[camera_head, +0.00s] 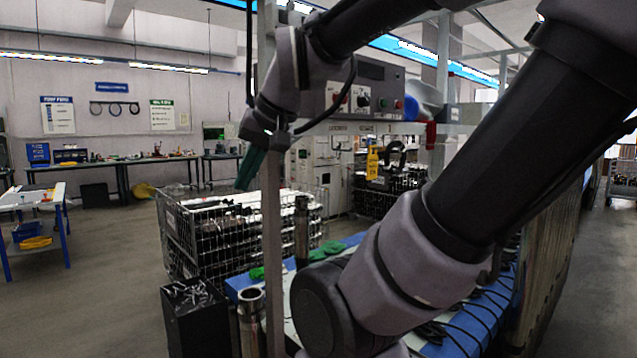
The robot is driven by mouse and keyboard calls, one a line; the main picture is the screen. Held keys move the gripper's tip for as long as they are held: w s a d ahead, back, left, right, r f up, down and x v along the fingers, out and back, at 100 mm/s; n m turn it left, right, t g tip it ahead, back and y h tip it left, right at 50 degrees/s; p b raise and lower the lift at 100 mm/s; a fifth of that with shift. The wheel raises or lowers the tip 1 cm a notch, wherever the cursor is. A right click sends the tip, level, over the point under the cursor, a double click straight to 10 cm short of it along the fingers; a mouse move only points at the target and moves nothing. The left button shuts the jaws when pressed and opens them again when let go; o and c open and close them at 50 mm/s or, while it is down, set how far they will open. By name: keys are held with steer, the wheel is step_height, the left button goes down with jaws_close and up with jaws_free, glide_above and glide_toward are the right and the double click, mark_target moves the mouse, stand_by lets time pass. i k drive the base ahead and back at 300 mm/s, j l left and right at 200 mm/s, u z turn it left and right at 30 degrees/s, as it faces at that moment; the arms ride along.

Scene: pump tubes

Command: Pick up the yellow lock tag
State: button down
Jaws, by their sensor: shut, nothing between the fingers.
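The yellow lock tag (372,163) hangs upright near the middle of the view, above dark equipment and to the right of the tall grey post. It looks small and its lower edge is near dark parts. My gripper (243,185) is at upper left of centre, with dark green fingers pointing down. The fingers are shut and empty, well to the left of the tag and apart from it. My arm's links cross the right side and top of the view and hide part of the workbench.
A grey post (272,225) stands between my gripper and the tag. A control box (365,98) sits on a shelf above the tag. A red item (430,134) hangs to its right. Wire baskets (215,240) fill the middle. Open floor lies at left.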

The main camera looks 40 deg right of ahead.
mark_target(372, 161)
steer(key=z, duration=1.4)
steer(key=i+l+u, duration=0.1)
steer(key=l+u, duration=0.4)
steer(key=l, duration=0.6)
steer(key=l+u, duration=0.5)
steer(key=l, duration=0.6)
